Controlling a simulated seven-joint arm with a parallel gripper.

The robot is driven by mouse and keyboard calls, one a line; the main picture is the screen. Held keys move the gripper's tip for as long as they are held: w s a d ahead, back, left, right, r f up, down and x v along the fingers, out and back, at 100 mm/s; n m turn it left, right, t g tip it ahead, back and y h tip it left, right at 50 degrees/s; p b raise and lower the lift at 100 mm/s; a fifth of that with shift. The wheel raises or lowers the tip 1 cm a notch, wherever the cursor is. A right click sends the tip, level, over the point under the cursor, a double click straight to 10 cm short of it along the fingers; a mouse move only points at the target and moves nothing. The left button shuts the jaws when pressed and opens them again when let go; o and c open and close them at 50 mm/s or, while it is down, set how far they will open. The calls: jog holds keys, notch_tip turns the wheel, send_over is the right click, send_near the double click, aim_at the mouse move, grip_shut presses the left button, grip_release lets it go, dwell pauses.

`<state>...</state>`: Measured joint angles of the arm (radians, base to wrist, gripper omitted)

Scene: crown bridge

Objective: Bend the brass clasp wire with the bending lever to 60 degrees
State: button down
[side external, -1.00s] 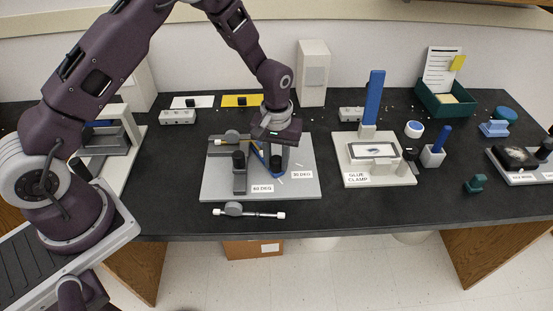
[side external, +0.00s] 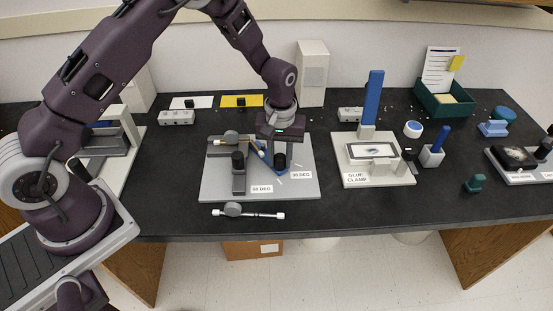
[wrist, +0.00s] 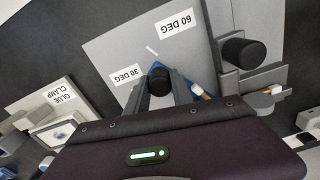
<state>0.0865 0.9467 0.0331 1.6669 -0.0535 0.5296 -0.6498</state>
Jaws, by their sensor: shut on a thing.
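The grey bending jig plate (side external: 218,188) carries a 60 DEG label (side external: 261,189) and a 30 DEG label (side external: 300,175). My gripper (wrist: 160,90) is shut on the black knob (wrist: 160,78) of the blue bending lever (wrist: 157,66), with a finger on either side. In the side view the lever (side external: 284,171) slants to the front right, toward the 30 DEG side. The brass clasp wire (side external: 256,147) runs from the jig's clamp and slants forward to a white tip; that tip (wrist: 196,88) also shows in the wrist view beside a finger. The exact bend angle is unclear.
A second black-knobbed post (side external: 238,160) stands on the jig left of the lever. A grey tool with white ends (side external: 250,213) lies in front of the plate. The glue clamp (side external: 375,173) stands to the right. Dark bench is clear between them.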

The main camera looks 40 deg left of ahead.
jog(key=w+n, duration=0.4)
jog(key=w+a+n, duration=0.1)
jog(key=w+n, duration=0.1)
jog(key=shift+w, duration=0.15)
jog(key=w+a+n, duration=0.1)
jog(key=w+n, duration=0.1)
jog(key=n, duration=0.1)
jog(key=shift+w+a, duration=0.15)
jog(key=shift+a, duration=0.2)
jog(key=shift+w+a+n, duration=0.6)
jog(key=shift+n, duration=0.2)
jog(key=c, duration=1.1)
grip_release()
notch_tip(320, 180, up, 7)
